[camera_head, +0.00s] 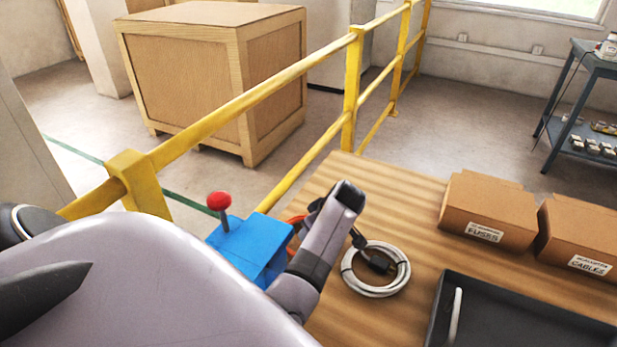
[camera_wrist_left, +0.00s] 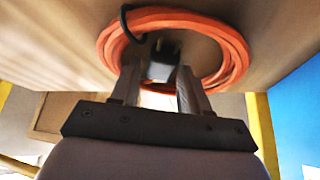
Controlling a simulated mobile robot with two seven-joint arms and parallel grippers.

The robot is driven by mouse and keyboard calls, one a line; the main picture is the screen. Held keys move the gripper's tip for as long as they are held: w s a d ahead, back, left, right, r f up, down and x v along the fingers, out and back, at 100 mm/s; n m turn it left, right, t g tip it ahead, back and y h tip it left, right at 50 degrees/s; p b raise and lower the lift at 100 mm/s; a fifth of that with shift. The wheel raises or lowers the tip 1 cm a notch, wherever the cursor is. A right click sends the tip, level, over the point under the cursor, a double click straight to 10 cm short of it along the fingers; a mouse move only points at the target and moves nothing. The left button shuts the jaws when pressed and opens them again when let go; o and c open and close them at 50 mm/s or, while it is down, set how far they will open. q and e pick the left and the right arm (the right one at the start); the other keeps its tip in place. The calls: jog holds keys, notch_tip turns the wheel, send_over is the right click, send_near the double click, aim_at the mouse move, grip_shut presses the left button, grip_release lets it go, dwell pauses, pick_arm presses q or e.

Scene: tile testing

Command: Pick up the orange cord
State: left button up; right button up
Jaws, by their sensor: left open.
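The orange cord (camera_wrist_left: 235,55) lies in a round coil on the wooden table in the left wrist view, with a black tie at its upper left. Its dark plug (camera_wrist_left: 163,62) shows inside the ring. My left gripper (camera_wrist_left: 160,82) is open, its two fingers pointing at the coil, one on each side of the plug. I cannot tell whether they touch anything. In the head view only a bit of the orange cord (camera_head: 295,221) shows; my left arm hides the rest and the fingertips. My right gripper is not in view.
A white coiled cord (camera_head: 402,268) with a black plug lies right of my arm. A blue box with a red knob (camera_head: 219,201) is close on the left. A dark tray (camera_head: 447,285) and two cardboard boxes (camera_head: 487,208) (camera_head: 585,240) stand rightward. A yellow railing (camera_head: 352,90) runs behind.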

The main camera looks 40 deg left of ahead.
pick_arm(q)
grip_shut()
jog(key=shift+r, duration=0.15)
